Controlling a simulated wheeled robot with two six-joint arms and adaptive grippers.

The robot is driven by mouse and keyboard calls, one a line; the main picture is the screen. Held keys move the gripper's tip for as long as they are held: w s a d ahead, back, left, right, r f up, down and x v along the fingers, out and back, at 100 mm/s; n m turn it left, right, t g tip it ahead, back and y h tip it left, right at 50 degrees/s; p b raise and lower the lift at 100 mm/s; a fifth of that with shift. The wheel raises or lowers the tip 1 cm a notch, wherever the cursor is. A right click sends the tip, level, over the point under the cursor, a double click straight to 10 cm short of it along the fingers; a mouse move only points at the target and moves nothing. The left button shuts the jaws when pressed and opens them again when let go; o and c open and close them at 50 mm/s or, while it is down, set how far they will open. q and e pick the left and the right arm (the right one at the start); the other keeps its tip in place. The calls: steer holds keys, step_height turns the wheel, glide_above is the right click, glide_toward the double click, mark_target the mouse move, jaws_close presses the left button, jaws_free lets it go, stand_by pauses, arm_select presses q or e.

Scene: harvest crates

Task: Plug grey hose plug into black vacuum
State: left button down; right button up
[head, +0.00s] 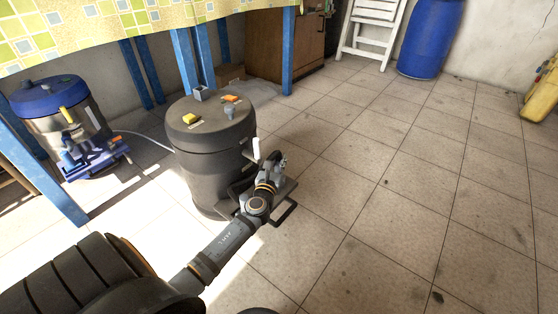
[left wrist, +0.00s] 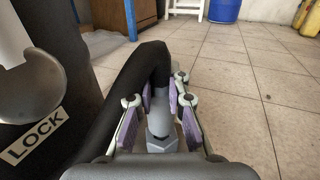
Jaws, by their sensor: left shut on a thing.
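The black vacuum (head: 212,165) stands upright on the tiled floor in the head view, with a yellow and an orange part and small grey fittings on its lid. Its dark side with a LOCK label (left wrist: 38,135) fills the left of the left wrist view. My left gripper (head: 276,165) is beside the vacuum's right side, below lid height. In the left wrist view its purple-padded fingers (left wrist: 158,108) are shut on the grey hose plug (left wrist: 160,128). A black hose (left wrist: 125,88) bends from the plug down to the left. My right gripper is not in view.
A blue-lidded vacuum (head: 62,110) stands at the left. A table with blue legs (head: 288,60) and a patterned cloth (head: 120,22) is behind. A white folding chair (head: 372,30) and a blue barrel (head: 430,38) stand at the back.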

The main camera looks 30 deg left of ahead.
arm_select(q)
steer(key=shift+f+b, duration=0.55)
steer(key=shift+f, duration=0.15)
steer(key=c, duration=1.3)
jaws_free()
steer(key=shift+r, duration=0.1)
steer(key=shift+o, duration=0.2)
steer(key=shift+s, duration=0.1)
steer(key=v, duration=1.2)
